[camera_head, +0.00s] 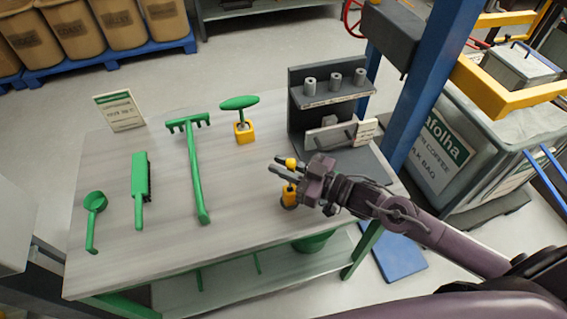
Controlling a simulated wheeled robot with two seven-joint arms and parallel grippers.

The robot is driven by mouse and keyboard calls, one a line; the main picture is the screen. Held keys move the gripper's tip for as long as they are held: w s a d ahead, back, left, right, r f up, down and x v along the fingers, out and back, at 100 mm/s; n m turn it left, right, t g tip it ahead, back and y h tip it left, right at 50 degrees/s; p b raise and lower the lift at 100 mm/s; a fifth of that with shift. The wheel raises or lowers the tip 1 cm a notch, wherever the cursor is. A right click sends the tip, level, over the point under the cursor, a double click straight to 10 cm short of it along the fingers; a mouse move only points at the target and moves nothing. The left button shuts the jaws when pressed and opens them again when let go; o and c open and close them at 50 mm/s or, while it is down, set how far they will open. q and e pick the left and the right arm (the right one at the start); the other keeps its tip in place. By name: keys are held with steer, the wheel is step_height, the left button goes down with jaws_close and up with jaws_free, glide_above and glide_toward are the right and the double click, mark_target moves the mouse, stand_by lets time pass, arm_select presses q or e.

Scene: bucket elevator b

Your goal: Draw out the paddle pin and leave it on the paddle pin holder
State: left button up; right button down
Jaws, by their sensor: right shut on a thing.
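My right gripper (281,169) reaches in from the right over the table's right part. It is shut on a small piece with a round yellow knob (291,163), which looks like the paddle pin. Its lower part is hidden by the fingers. Just below the gripper stands a small yellow piece on a dark round base (289,195), which may be the paddle pin holder. I cannot tell whether the pin is touching it or clear of it. Further back, a yellow block (244,132) bears a green oval-topped handle (239,103). My left gripper is not in view.
On the grey table (245,210) lie a green rake (195,170), a green brush (140,188) and a green scoop (95,205). A dark rack (330,101) with metal cylinders stands behind the gripper. A blue post (425,85) rises at the right. The front middle is clear.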

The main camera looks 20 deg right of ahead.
stand_by(0.7)
steer(key=shift+p, duration=0.7)
stand_by(0.9)
steer(key=shift+f+b, duration=1.4)
steer(key=shift+f, duration=0.65)
steer(key=shift+r, duration=0.15)
step_height(320, 180, up, 3)
steer(key=p, duration=0.3)
steer(key=shift+r+p, duration=0.15)
steer(key=shift+p, duration=0.25)
steer(key=shift+p, duration=0.5)
stand_by(1.6)
steer(key=shift+f+b, duration=0.35)
steer(key=shift+f, duration=0.1)
